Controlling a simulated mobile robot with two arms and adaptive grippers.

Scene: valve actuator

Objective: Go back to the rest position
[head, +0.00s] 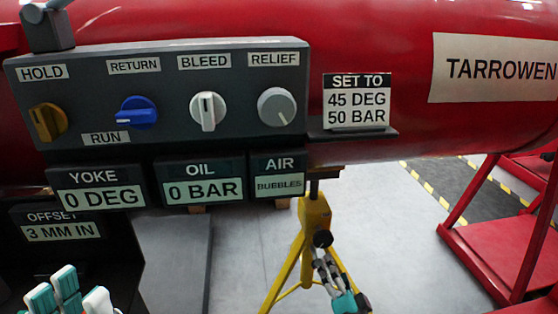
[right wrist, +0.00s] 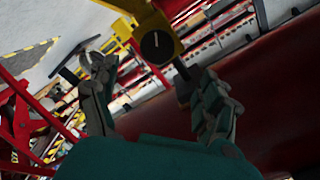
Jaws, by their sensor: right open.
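My left gripper (head: 68,292) shows at the bottom left of the head view as teal and white parts, cut off by the frame edge. Its opening cannot be made out, and it touches no knob. My right gripper (head: 326,264) is low in the middle of the head view, in front of the yellow stand (head: 314,215) and below the panel. In the right wrist view its two fingers (right wrist: 152,88) are spread apart, with nothing seen held between them. The dark control panel (head: 180,75) is above both grippers.
The panel bears an amber knob (head: 47,122), a blue knob (head: 137,112), a white knob (head: 208,111) and a grey knob (head: 276,107). Displays read yoke 0 DEG, oil 0 BAR and air BUBBLES. A red cylinder (head: 380,35) runs behind.

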